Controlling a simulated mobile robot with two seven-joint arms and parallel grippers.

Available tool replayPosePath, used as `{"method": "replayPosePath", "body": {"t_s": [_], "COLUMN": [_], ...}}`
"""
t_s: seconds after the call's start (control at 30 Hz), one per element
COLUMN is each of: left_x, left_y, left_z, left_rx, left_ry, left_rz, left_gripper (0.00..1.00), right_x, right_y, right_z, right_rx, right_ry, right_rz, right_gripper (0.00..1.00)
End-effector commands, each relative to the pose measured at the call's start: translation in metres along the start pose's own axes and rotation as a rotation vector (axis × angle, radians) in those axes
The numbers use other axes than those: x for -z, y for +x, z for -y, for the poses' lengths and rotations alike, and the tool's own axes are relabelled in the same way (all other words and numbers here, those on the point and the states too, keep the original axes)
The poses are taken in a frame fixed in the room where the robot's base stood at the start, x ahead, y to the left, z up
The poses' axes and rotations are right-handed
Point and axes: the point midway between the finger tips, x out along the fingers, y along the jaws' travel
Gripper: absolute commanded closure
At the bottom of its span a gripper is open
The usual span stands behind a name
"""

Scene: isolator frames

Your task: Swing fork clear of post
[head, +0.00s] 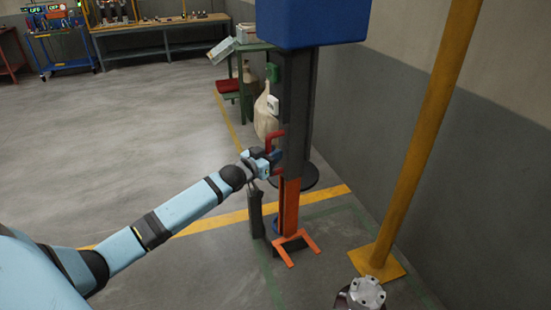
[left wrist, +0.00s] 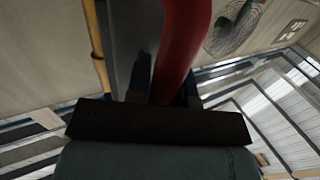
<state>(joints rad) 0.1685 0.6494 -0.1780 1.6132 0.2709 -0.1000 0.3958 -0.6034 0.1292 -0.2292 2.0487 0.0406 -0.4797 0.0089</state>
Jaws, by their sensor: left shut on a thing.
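A dark upright post (head: 298,110) stands at the centre of the head view, with a blue box on top. A red bent bar (head: 276,137) projects from its left side at mid height. My left gripper (head: 269,160) is at this bar, close beside the post. In the left wrist view the red bar (left wrist: 183,50) runs between the fingers, and the gripper is shut on it. An orange two-pronged fork (head: 296,244) shows at the foot of the post, low over the floor. I cannot tell how the red bar and the fork connect.
A yellow pole (head: 425,135) on a square base plate stands to the right. A grey bolted round part (head: 367,292) is at the bottom edge. A dark upright piece (head: 256,210) stands left of the post. The floor on the left is clear; workbenches are far back.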

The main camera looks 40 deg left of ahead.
Motion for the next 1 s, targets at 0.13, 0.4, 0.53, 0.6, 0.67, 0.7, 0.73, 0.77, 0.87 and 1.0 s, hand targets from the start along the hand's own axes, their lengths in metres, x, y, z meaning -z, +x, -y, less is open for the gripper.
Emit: {"method": "replayPosePath", "body": {"t_s": [0.13, 0.4, 0.53, 0.6, 0.67, 0.7, 0.73, 0.77, 0.87, 1.0], "left_x": [0.0, 0.0, 0.0, 0.0, 0.0, 0.0, 0.0, 0.0, -0.001, -0.002], "left_y": [0.001, 0.0, 0.0, 0.0, 0.0, 0.0, 0.0, 0.0, -0.004, -0.022], "left_z": [-0.001, -0.001, -0.001, -0.001, -0.001, -0.001, -0.001, -0.001, -0.001, -0.001], "left_rx": [-0.001, -0.001, -0.002, -0.002, -0.002, -0.002, -0.002, -0.002, -0.002, -0.002], "left_ry": [-0.005, -0.004, -0.003, -0.003, -0.003, -0.002, -0.002, -0.002, -0.002, -0.002], "left_rz": [0.0, 0.0, 0.0, 0.0, 0.0, 0.0, 0.0, 0.0, 0.0, 0.002], "left_gripper": [1.0, 0.58, 0.54, 0.54, 0.54, 0.54, 0.54, 0.54, 0.54, 0.54], "right_x": [0.0, 0.0, 0.001, 0.001, 0.001, 0.001, 0.001, 0.001, 0.001, 0.001], "right_y": [0.0, 0.0, 0.0, 0.001, 0.001, 0.001, 0.001, 0.001, 0.0, 0.0], "right_z": [0.0, 0.005, 0.007, 0.008, 0.009, 0.009, 0.009, 0.008, 0.008, 0.006], "right_rx": [0.0, 0.005, 0.006, 0.007, 0.007, 0.007, 0.007, 0.007, 0.006, 0.005], "right_ry": [0.002, 0.011, 0.015, 0.018, 0.019, 0.019, 0.019, 0.019, 0.018, 0.013], "right_rz": [0.0, -0.001, -0.002, -0.002, -0.003, -0.003, -0.003, -0.003, -0.002, -0.001], "right_gripper": [0.57, 0.57, 0.57, 0.57, 0.57, 0.57, 0.57, 0.57, 0.57, 0.57]}}
